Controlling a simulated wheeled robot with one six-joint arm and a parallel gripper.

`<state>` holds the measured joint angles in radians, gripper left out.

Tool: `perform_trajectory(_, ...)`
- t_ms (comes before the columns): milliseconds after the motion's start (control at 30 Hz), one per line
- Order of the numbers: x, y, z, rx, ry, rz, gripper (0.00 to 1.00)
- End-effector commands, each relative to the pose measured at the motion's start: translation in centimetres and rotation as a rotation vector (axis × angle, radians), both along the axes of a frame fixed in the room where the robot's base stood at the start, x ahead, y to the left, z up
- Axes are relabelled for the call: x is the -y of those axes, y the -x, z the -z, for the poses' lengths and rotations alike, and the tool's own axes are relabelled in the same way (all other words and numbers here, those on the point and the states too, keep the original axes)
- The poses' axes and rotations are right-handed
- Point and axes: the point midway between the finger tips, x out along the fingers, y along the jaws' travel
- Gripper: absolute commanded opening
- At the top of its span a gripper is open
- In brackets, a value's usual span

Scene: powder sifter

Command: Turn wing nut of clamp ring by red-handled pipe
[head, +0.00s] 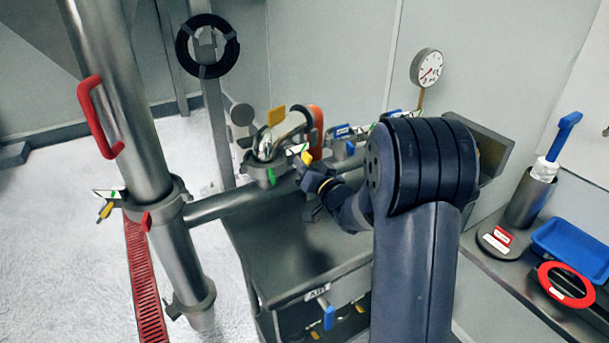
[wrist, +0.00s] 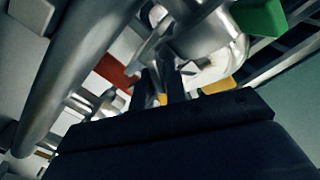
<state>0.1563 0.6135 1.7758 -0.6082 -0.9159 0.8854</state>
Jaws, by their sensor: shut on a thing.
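A steel pipe (head: 128,125) with a red handle (head: 98,118) stands at the left in the head view. A clamp ring (head: 165,198) is around it, with a small yellow piece (head: 105,211) at its left side. My gripper (head: 306,166) is well right of that pipe, at a steel fitting (head: 262,160) on the central machine. It is shut at a small yellow wing nut (head: 306,157) there, beside an orange-red handle (head: 314,130). In the wrist view my fingers (wrist: 163,84) are close together, with yellow (wrist: 217,86) showing behind; the contact itself is hidden.
Bent steel tubing, a yellow lever (head: 276,116) and a green tab (wrist: 262,17) crowd the fitting. A gauge (head: 427,67) stands behind my arm. A shelf at right holds a blue tray (head: 570,250) and a red ring (head: 566,284).

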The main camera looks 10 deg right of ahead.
Motion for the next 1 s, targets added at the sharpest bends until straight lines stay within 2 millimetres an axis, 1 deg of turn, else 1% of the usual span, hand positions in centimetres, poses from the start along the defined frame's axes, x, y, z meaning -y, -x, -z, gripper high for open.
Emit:
perform_trajectory(33, 0.02, -0.01, 0.61, 0.018, 0.043, 0.001, 0.0)
perform_trajectory(1000, -0.02, 0.01, 0.32, 0.296, 0.906, 0.001, 0.0)
